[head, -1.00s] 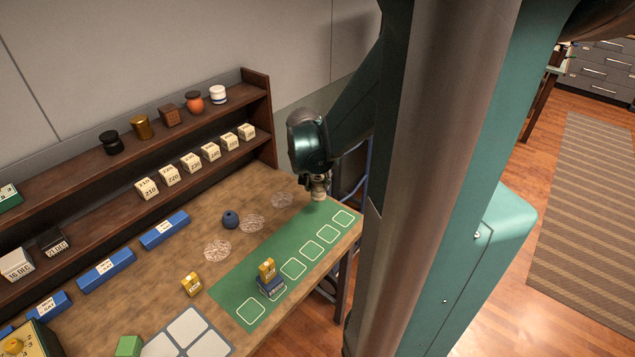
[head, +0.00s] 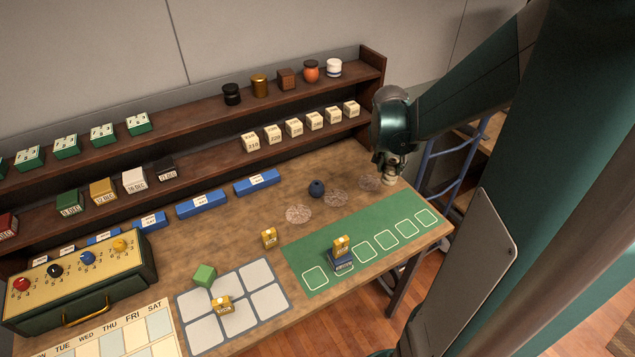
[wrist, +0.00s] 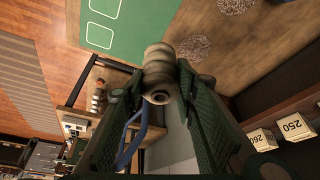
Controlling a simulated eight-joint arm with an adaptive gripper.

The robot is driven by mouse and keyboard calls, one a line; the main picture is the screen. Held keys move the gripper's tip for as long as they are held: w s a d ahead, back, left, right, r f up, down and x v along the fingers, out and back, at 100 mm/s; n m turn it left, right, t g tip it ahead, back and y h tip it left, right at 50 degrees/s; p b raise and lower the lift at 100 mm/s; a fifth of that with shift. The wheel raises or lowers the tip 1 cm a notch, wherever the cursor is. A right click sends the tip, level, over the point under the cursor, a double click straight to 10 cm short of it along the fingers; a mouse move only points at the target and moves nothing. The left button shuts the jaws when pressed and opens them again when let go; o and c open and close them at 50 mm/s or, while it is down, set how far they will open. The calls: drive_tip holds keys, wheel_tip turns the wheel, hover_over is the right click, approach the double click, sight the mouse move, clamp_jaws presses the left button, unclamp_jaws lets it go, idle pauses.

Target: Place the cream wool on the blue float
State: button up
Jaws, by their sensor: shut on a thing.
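The cream wool (wrist: 158,72), a ribbed, rounded, spool-like piece, is between the fingers of my gripper (wrist: 160,90) in the wrist view. My gripper is shut on it. In the head view the wool (head: 389,180) hangs under my gripper (head: 389,171) above the far right part of the table, near the rightmost mottled disc. The blue float (head: 316,188) is a small dark blue ball on the table, left of my gripper, between two mottled discs. Nothing sits on the float. The float is not visible in the wrist view.
A green mat (head: 375,240) with outlined squares holds a yellow block (head: 341,246) stacked on a dark blue one. A shelf (head: 215,165) with blocks and jars runs along the wall. The table between float and gripper holds only flat mottled discs (head: 335,198).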

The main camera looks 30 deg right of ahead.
drive_tip(key=w+a+r+p, duration=0.2)
drive_tip(key=w+a, duration=0.6)
drive_tip(key=a, duration=0.1)
drive_tip(key=w+a+r+n+p, duration=0.1)
drive_tip(key=w+a+r+p, duration=0.1)
drive_tip(key=w+a, duration=0.6)
drive_tip(key=shift+w+a+r+t+p, duration=0.2)
drive_tip(key=shift+a+t+p, duration=0.1)
drive_tip(key=shift+a+p, duration=0.35)
drive_tip(key=shift+f, duration=2.95)
drive_tip(key=shift+f, duration=0.1)
drive_tip(key=shift+f, duration=1.95)
drive_tip(key=shift+f+b, duration=0.2)
drive_tip(key=shift+b, duration=0.2)
